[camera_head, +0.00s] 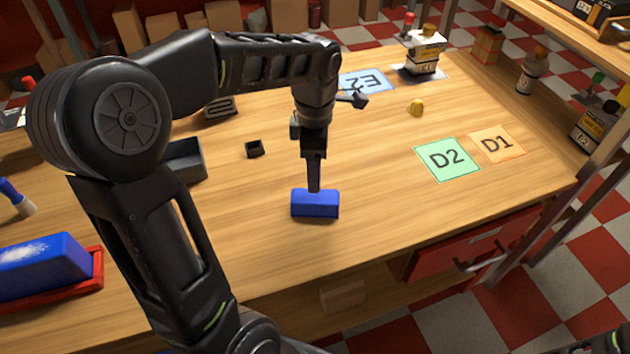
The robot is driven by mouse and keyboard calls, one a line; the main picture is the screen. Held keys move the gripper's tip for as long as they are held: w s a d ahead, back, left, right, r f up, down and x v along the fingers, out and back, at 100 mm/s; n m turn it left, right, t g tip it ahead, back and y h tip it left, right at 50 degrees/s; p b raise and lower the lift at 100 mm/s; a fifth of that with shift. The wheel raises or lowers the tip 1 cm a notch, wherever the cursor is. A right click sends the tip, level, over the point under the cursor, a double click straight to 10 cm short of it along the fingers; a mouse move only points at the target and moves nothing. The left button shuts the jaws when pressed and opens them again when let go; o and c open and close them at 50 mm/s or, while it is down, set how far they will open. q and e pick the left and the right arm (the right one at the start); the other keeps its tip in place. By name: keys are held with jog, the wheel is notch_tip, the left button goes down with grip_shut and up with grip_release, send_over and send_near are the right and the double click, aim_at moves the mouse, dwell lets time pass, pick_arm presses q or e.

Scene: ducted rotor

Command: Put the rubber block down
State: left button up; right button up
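The blue rubber block (315,205) is near the middle of the wooden table (380,210), with its long side across the view. My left gripper (314,186) points straight down at it from above. Its narrow fingers are seen edge-on, meet the top of the block and appear shut on it. The far side of the block is hidden. I cannot tell whether the block's underside touches the table. My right gripper is not in view.
A small black square part (254,149) and a grey open box (187,160) lie left of the block. A yellow piece (416,107), the green D2 card (447,178) and the orange D1 card (498,144) lie right. A blue brick (40,265) rests in a red tray (97,275). Table right of the block is clear.

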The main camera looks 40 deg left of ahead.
pick_arm(q)
notch_tip(320, 180, up, 2)
jog(key=shift+r, duration=0.1)
dwell(0.9)
